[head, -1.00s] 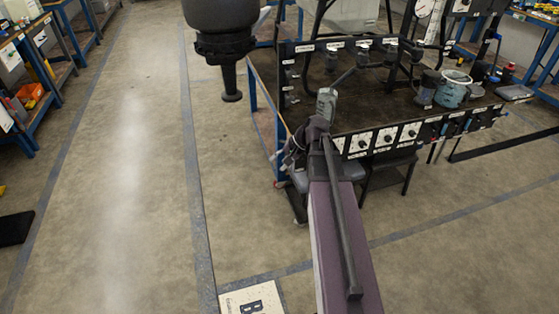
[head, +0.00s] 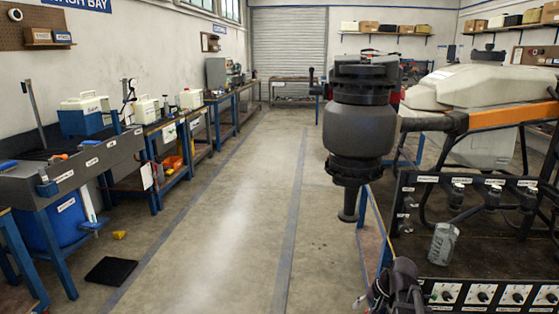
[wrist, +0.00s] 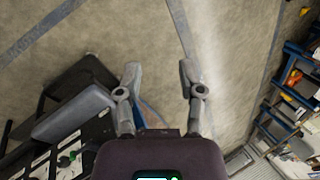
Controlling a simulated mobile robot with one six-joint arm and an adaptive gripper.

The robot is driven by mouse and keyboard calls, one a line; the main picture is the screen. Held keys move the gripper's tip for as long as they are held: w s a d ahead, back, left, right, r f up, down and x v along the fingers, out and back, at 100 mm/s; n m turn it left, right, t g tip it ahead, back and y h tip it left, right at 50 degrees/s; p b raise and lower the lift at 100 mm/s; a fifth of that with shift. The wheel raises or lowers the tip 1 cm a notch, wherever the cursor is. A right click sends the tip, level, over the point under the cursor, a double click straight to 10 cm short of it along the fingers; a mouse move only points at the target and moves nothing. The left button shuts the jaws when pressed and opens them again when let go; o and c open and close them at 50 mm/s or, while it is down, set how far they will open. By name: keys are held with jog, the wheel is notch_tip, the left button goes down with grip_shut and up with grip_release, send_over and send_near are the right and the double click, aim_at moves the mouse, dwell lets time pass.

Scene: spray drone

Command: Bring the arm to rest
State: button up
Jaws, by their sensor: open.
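My gripper shows in the wrist view (wrist: 158,78) with its two grey fingers spread wide apart. Nothing is between them; bare floor shows beyond. In the head view only a dark part of my gripper (head: 372,299) is seen at the bottom edge, beside the left front corner of the workbench (head: 470,265). The rest of my arm is cut off below the frame. The spray drone (head: 470,92), pale-bodied with an orange arm, is over the bench. Its dark motor and nozzle unit (head: 360,125) hangs left of the bench, above and apart from my gripper.
A grey cylinder (head: 443,243) is on the bench near its front panel of dials. A wash bench (head: 75,165) and further tables line the left wall. A black mat (head: 110,270) lies on the floor.

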jog(key=s+a+f+n+g+h, duration=0.1)
jog(key=s+a+n+g+h, duration=0.1)
jog(key=s+a+n+h, duration=0.35)
notch_tip(320, 180, up, 21)
jog(key=s+a+y+p, duration=0.1)
jog(key=a+p, duration=0.1)
jog(key=p, duration=1.9)
jog(key=shift+s+a+f, duration=0.15)
jog(key=shift+a+f, duration=0.05)
jog(key=shift+a, duration=0.1)
jog(key=shift+d, duration=0.1)
